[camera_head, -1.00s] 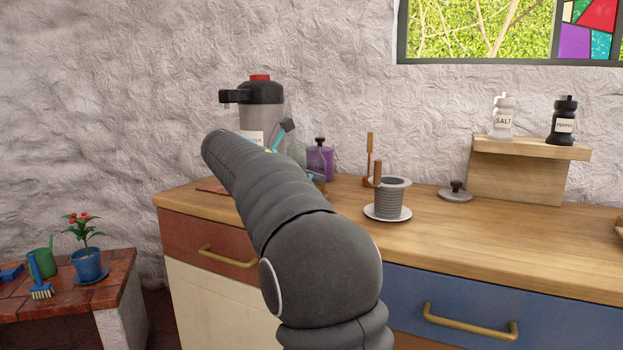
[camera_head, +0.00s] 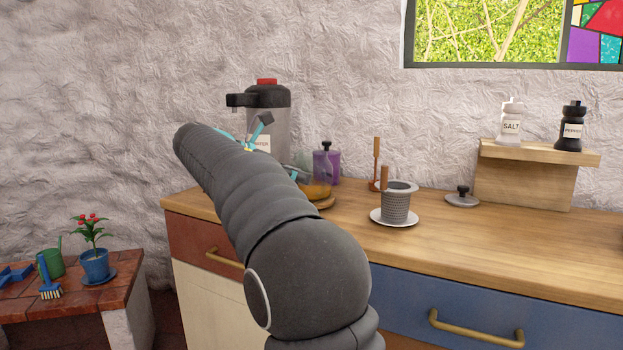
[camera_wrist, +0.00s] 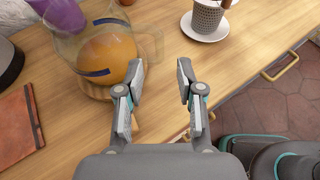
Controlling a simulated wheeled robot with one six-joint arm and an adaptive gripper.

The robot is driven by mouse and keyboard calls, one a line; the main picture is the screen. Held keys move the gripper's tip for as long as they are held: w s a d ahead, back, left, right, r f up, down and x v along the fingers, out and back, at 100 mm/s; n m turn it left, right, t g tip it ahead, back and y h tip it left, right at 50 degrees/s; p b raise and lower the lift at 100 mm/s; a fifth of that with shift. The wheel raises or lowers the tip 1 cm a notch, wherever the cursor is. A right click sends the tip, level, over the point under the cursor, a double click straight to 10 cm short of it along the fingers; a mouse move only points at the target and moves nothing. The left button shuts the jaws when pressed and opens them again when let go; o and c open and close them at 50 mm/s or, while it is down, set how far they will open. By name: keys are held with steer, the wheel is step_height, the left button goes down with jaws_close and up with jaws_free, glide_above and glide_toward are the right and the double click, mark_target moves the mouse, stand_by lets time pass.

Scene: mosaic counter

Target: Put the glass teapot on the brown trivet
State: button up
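The glass teapot (camera_wrist: 108,52), clear with orange liquid inside, stands upright on a light wooden round base (camera_wrist: 97,92) in the wrist view. Its clear handle (camera_wrist: 151,44) points right, just beyond my left fingertip. In the head view the teapot (camera_head: 318,190) shows only partly, behind my arm. My gripper (camera_wrist: 161,72) is open and empty, to the right of the teapot's body.
A dark-topped dispenser (camera_head: 268,115) and a purple jar (camera_head: 327,165) stand behind the teapot. A grey cup on a white saucer (camera_head: 378,216) is to the right, with a grey lid (camera_head: 462,199) beyond. The wooden counter (camera_head: 480,240) is clear at front right.

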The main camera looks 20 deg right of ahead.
steer(key=v, duration=0.5)
steer(key=shift+a, duration=0.15)
steer(key=s+f+m+t+y, duration=0.1)
steer(key=s+f+m+y, duration=0.3)
steer(key=s+f, duration=0.3)
steer(key=s+f+m+t+y, duration=0.1)
steer(key=s+f+m+y, duration=0.25)
steer(key=s, duration=0.65)
steer(key=s+a+f+m+t+y, duration=0.1)
steer(key=s+a+f+m+y, duration=0.2)
steer(key=s+f, duration=0.5)
steer(key=s+a+f+m+t+y, duration=0.1)
steer(key=s+a+f+m+y, duration=0.2)
steer(key=s+f+m, duration=0.4)
steer(key=shift+s+a+f+m, duration=0.4)
steer(key=shift+a+f+m, duration=0.15)
steer(key=shift+a+m, duration=0.25)
